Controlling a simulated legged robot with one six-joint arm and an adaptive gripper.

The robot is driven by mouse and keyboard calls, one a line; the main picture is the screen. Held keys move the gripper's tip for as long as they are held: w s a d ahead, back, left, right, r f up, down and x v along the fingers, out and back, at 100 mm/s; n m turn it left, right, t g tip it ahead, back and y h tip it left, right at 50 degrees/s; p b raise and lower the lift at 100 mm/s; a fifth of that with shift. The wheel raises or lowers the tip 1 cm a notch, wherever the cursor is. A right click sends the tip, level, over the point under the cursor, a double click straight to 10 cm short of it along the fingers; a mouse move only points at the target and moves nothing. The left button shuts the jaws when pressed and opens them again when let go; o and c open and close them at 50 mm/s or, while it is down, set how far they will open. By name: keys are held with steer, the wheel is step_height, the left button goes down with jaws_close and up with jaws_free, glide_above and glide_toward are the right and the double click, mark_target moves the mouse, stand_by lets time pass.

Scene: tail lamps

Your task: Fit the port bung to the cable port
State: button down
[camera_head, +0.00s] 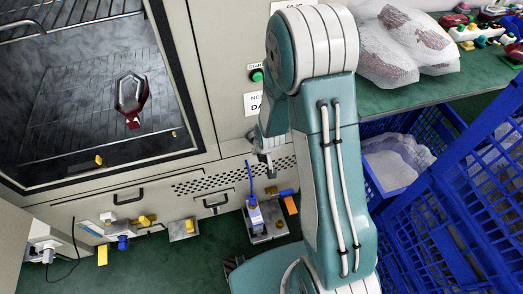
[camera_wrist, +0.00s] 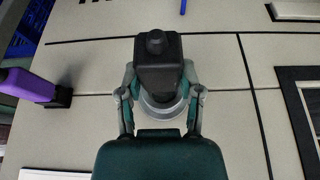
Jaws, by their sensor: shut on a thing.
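My gripper (camera_wrist: 160,103) is shut on a dark stepped piece, which I take for the port bung (camera_wrist: 158,65). The piece has a blocky black body, a small round knob at its far end and a pale grey ring around its near part, between the two fingers. In the head view my gripper (camera_head: 266,165) hangs in front of the cream cabinet's lower front, above the grey fixture; the bung is too small to make out there. I cannot pick out the cable port for certain in either view.
The cabinet has a dark-framed oven opening (camera_head: 100,80) and a green button (camera_head: 257,75). A blue-and-white bottle-like thing (camera_head: 256,216) stands on a grey fixture below. Blue crates (camera_head: 440,200) stand at right. The wrist view shows a purple block (camera_wrist: 30,86) at left.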

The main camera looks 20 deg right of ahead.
steer(key=shift+w, duration=0.8)
steer(key=shift+w, duration=0.1)
steer(key=shift+w, duration=0.4)
steer(key=shift+w, duration=0.25)
stand_by(0.4)
steer(key=shift+c, duration=0.9)
jaws_free()
steer(key=v, duration=1.2)
